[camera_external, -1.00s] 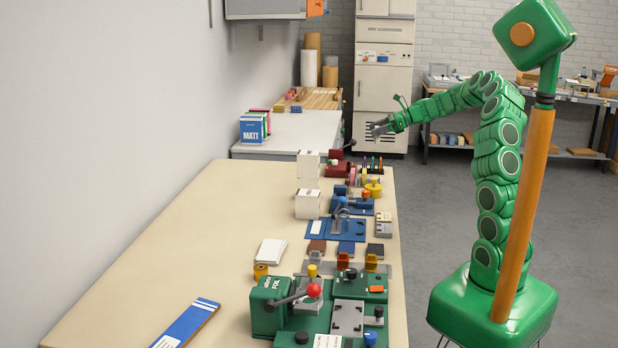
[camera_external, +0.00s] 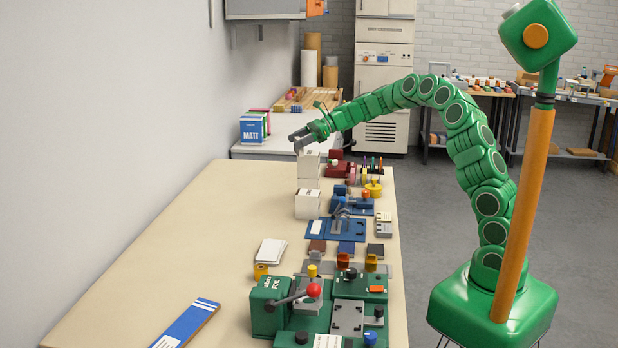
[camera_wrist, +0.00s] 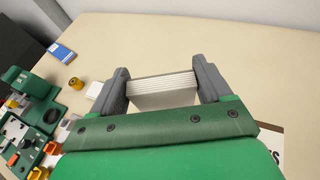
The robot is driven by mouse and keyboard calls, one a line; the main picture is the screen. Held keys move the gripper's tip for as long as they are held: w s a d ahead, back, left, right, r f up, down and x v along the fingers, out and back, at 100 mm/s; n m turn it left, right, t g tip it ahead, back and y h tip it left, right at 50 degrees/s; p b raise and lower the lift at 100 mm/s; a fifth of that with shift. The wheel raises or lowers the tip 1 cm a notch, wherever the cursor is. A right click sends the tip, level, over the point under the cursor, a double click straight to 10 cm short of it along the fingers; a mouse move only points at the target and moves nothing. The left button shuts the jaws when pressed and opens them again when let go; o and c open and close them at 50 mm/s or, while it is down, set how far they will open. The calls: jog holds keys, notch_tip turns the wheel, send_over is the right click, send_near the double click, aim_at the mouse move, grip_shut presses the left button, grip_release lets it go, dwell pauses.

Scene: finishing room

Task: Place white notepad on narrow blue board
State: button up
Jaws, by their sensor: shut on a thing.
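My gripper (camera_external: 300,139) is at the top of the upper white block (camera_external: 308,168), at the far part of the cream table. In the wrist view my gripper (camera_wrist: 163,84) is shut on a white pad with layered page edges (camera_wrist: 165,90), which looks like the white notepad. Its lower part is hidden by my wrist. The narrow blue board (camera_external: 187,325) with white markings lies flat at the table's near left edge. It also shows at the upper left of the wrist view (camera_wrist: 61,52), clear of my gripper.
Another white stack (camera_external: 270,251) lies mid-table beside a yellow-orange roll (camera_external: 261,271). A green machine (camera_external: 270,305) with a red-knobbed lever stands near the front. Tools and small parts line the right edge. The left half of the table (camera_external: 190,240) is mostly clear.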

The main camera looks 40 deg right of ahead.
jog(key=s+a+n+g, duration=0.1)
jog(key=s+a+g, duration=0.1)
jog(key=a, duration=0.8)
jog(key=s+a+n+g, duration=0.1)
jog(key=s+a+n, duration=0.1)
jog(key=a, duration=0.9)
jog(key=n+g, duration=0.6)
jog(key=g, duration=0.1)
send_over(184, 326)
jog(key=shift+f, duration=11.15)
jog(key=shift+f, duration=0.1)
jog(key=o, duration=1)
